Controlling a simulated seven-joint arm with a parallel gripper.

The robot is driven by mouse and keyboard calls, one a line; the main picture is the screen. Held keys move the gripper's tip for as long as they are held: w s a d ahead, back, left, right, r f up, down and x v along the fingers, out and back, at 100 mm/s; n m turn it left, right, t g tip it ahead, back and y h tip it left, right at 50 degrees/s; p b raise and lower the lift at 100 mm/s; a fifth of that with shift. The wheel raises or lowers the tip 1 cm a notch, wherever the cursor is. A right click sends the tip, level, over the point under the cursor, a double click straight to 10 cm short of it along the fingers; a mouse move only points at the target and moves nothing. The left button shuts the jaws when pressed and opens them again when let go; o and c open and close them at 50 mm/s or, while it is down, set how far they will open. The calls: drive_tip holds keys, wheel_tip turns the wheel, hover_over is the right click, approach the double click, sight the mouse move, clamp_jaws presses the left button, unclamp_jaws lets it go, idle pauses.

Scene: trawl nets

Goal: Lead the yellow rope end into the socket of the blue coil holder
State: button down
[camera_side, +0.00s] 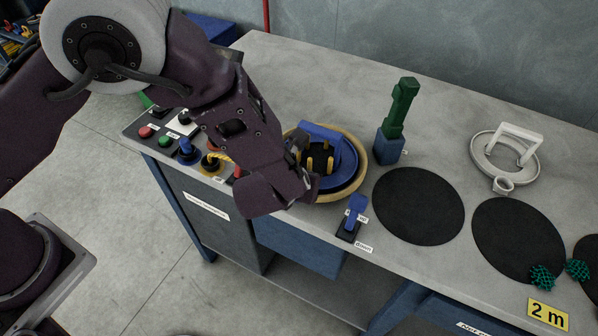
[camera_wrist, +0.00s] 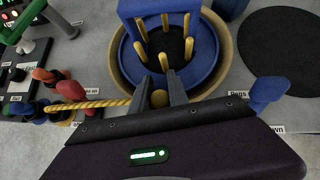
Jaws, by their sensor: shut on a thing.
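The blue coil holder (camera_side: 346,168) is a blue disc with upright yellow pegs and a blue handle (camera_side: 320,132). It sits on a round tan base (camera_side: 357,187); in the wrist view the disc (camera_wrist: 205,82) is just ahead of my gripper. My gripper (camera_wrist: 160,92) is shut on the yellow rope end (camera_wrist: 159,99), at the holder's near rim. The yellow rope (camera_wrist: 105,103) runs left from the fingers in a nearly straight line. In the side view my wrist hides the fingertips and rope end. I cannot make out the holder's socket; the fingers cover that part of the rim.
A control panel with buttons and knobs (camera_side: 186,148) stands left. A blue lever (camera_side: 355,208) is at the bench's front edge. A green post in a blue block (camera_side: 389,147), black round mats (camera_side: 418,205) and a white coil holder (camera_side: 505,155) are to the right.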

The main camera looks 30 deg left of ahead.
drive_tip(key=shift+s+a+f, duration=0.1)
drive_tip(key=shift+s+f, duration=0.15)
drive_tip(key=shift+f, duration=0.55)
drive_tip(key=c, duration=1.2)
unclamp_jaws()
drive_tip(key=v, duration=0.5)
drive_tip(key=w+v, duration=0.1)
drive_tip(key=v, duration=0.2)
drive_tip(key=shift+s+r, duration=0.3)
drive_tip(key=shift+r, duration=0.3)
